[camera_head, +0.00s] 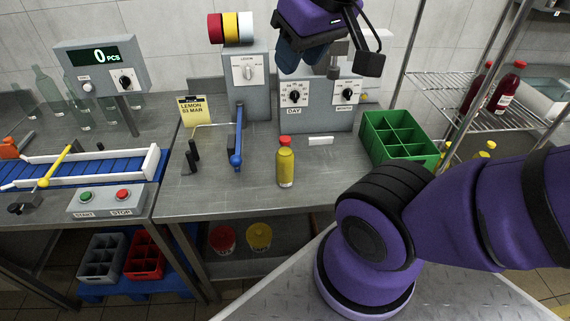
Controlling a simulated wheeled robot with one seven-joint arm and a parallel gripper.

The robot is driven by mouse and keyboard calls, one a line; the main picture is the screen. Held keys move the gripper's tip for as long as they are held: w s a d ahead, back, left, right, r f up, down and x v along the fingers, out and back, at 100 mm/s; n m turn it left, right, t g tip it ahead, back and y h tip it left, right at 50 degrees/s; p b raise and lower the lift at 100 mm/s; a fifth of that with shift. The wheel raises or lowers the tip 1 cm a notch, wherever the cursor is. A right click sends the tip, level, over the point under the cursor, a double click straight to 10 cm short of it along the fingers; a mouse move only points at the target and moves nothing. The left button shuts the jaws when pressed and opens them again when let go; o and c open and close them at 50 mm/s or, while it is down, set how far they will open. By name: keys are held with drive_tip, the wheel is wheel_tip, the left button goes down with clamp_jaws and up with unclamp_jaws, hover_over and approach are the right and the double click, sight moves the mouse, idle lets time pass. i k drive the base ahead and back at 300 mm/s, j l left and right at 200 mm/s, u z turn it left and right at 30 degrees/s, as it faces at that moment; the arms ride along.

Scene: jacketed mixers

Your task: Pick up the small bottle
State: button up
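A small bottle (285,168) with yellow contents and a red cap stands upright on the steel worktable (230,195), near its front edge. My gripper (300,56) is at the top of the picture, in front of the wall and above the dial box. It is well above the bottle and apart from it. Its fingers are dark and seen at an angle, so I cannot tell whether they are open or shut. Nothing hides the bottle.
Behind are a dial box (318,108) and a small white block (321,140). A green divided crate (400,140) stands at right. The tabletop around the bottle is clear.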

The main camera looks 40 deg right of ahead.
sight(285, 157)
drive_tip(key=j, duration=0.4)
drive_tip(key=i+j, duration=0.15)
drive_tip(key=j, duration=0.3)
drive_tip(key=j+z, duration=0.1)
drive_tip(key=z, duration=1.55)
